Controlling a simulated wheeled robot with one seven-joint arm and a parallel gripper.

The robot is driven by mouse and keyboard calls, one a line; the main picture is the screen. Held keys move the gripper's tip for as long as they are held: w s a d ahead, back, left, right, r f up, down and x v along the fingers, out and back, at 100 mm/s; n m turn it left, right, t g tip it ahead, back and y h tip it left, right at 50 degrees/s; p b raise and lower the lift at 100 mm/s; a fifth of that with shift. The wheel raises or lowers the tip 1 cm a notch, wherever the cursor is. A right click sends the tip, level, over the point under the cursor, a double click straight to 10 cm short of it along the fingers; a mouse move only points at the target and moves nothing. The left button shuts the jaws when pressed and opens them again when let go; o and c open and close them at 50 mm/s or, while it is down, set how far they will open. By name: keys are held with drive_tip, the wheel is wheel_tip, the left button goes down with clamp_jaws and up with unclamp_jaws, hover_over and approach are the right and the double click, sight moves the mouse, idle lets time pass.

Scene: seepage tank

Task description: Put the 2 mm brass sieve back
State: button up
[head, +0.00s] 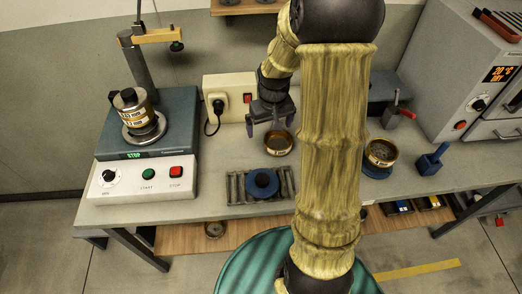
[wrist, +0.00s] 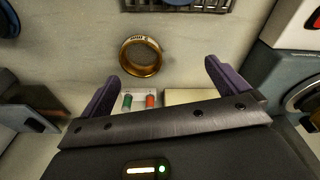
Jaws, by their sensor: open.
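A small brass sieve (head: 278,152) lies on the bench behind the slatted rack; its label is too small to read surely. It also shows in the wrist view (wrist: 153,69) as a brass ring with a dark mesh. My gripper (head: 272,122) is open and empty above and slightly behind this sieve. In the wrist view my gripper's fingers (wrist: 162,82) are spread wide, with the sieve ahead of them, apart from both. Another brass sieve (head: 381,160) sits on a blue base at the right. Several brass sieves are stacked (head: 132,99) on the shaker.
The shaker (head: 165,150) with its post and arm stands at the left. A slatted rack (head: 236,186) holds a blue disc (head: 262,184). A beige socket box (head: 228,92) stands behind. A blue block (head: 430,163) and an oven (head: 456,70) are at the right. My arm hides the bench's middle.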

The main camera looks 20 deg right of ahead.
drive_tip(key=s+a+r, duration=0.2)
drive_tip(key=s+a, duration=0.2)
drive_tip(key=s, duration=0.2)
drive_tip(key=s+a+r+t, duration=0.1)
drive_tip(key=s+a+r, duration=0.1)
drive_tip(key=s+a, duration=0.3)
drive_tip(key=s, duration=0.2)
drive_tip(key=shift+s+a+n, duration=0.15)
drive_tip(key=shift+s+n, duration=0.15)
